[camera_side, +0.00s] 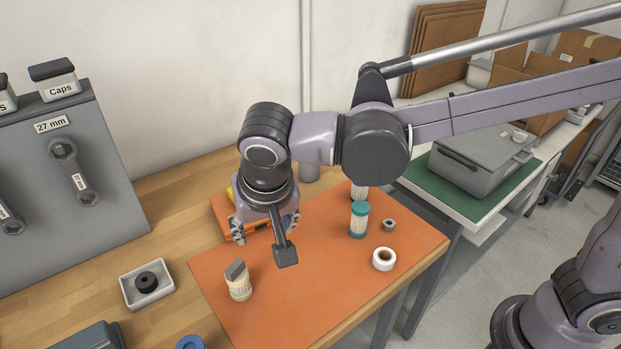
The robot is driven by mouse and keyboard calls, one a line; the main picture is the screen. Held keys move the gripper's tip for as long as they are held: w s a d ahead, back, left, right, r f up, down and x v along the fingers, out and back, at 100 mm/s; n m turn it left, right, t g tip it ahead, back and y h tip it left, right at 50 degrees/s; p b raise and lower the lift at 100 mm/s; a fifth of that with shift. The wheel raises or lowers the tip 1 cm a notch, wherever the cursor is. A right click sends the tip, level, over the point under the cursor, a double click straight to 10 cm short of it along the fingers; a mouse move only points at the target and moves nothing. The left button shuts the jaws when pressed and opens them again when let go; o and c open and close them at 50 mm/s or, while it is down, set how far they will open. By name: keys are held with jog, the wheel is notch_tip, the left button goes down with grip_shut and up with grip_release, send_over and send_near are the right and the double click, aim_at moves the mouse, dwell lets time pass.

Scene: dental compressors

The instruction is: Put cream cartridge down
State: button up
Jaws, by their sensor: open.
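The cream cartridge (240,290) stands upright on the orange mat (310,305), near its left edge. A grey slanted piece shows at its top; I cannot tell whether it is part of the cartridge. My gripper (262,254) points down over the mat, above and to the right of the cartridge in the picture. It is open and I see nothing held in it. One dark fingertip shows clearly to the right of the cartridge; the other side is harder to make out.
A teal-and-white cartridge (358,220) stands at the right, partly hiding another pale one behind. A white ring (384,259) and a small grey ring (389,225) lie nearby. A white tray (147,285) sits left of the mat. The mat's front middle is clear.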

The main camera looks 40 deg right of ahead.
jog(key=s+d+n+t, duration=0.1)
jog(key=s+d, duration=0.1)
jog(key=d, duration=0.7)
jog(key=s+d+f+n+t, duration=0.1)
jog(key=s+d, duration=0.2)
jog(key=d, duration=0.6)
jog(key=s+d+f+n+t+y, duration=0.1)
jog(key=s+d, duration=0.2)
jog(key=d, duration=0.7)
jog(key=shift+n, duration=0.3)
